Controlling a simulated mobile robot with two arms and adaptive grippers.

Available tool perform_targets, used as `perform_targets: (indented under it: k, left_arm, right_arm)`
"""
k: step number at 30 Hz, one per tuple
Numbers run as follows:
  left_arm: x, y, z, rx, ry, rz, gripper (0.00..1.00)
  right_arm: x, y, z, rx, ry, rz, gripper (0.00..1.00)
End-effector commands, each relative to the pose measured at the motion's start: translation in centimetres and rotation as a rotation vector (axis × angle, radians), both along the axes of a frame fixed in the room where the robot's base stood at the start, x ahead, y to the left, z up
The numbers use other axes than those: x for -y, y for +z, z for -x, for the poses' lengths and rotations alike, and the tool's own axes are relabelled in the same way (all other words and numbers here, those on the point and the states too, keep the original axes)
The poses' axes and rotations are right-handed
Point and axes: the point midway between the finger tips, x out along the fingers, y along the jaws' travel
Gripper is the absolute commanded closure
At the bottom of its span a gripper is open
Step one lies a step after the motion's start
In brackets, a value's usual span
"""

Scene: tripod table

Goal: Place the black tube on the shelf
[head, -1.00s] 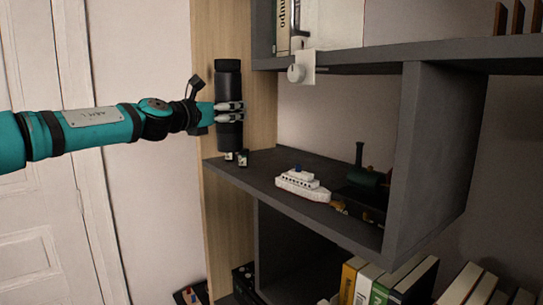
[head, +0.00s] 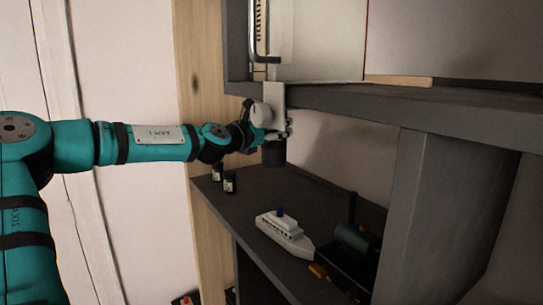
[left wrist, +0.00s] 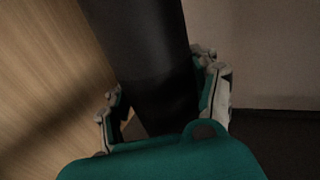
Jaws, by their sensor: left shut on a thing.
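The black tube shows its lower end in the head view (head: 274,154), upright over the middle shelf (head: 330,195). Its upper part is hidden behind a white fixture and my gripper. My left gripper (head: 283,131) is shut around the tube from the left. In the left wrist view the tube (left wrist: 150,55) runs between the two fingers (left wrist: 163,95). I cannot tell whether the tube's bottom touches the shelf. My right gripper is not in view.
A white fixture (head: 274,97) hangs at the upper shelf's edge, in front of my gripper. A white toy ship (head: 284,234) and a dark green toy engine (head: 356,238) stand nearer. A divider (head: 408,215) rises right.

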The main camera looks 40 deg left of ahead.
Motion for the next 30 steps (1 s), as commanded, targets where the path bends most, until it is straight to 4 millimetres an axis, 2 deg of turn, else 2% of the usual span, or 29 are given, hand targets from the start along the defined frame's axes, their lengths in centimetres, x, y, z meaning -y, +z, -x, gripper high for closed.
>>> perform_targets:
  k: [4, 8, 11, 15, 19, 25, 26, 30]
  left_arm:
    - [0.0, -1.6, 0.0, 0.004, 0.001, 0.002, 0.84]
    - [0.0, -3.0, 0.0, 0.001, 0.0, 0.003, 0.84]
    - [0.0, -4.5, 0.0, 0.0, 0.0, 0.003, 0.84]
    - [0.0, -5.9, 0.0, 0.004, 0.001, 0.001, 0.84]
    - [0.0, -6.0, 0.0, 0.005, 0.001, -0.002, 0.84]
    - [0.0, -6.2, 0.0, 0.005, 0.001, -0.002, 0.84]
    - [0.0, -6.4, 0.0, 0.001, 0.0, 0.0, 0.37]
    - [0.0, -6.3, 0.0, 0.001, 0.0, 0.0, 0.19]
  right_arm:
    - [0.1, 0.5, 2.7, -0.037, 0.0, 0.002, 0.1]
    - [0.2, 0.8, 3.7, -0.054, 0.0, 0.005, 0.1]
    - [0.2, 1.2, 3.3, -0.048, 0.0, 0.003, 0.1]
    - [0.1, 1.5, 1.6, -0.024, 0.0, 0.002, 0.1]
    - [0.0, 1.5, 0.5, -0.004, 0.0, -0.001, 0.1]
    - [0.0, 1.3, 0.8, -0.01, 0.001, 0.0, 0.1]
    - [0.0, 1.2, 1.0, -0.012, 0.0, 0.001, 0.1]
    - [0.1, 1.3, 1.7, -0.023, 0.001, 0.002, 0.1]
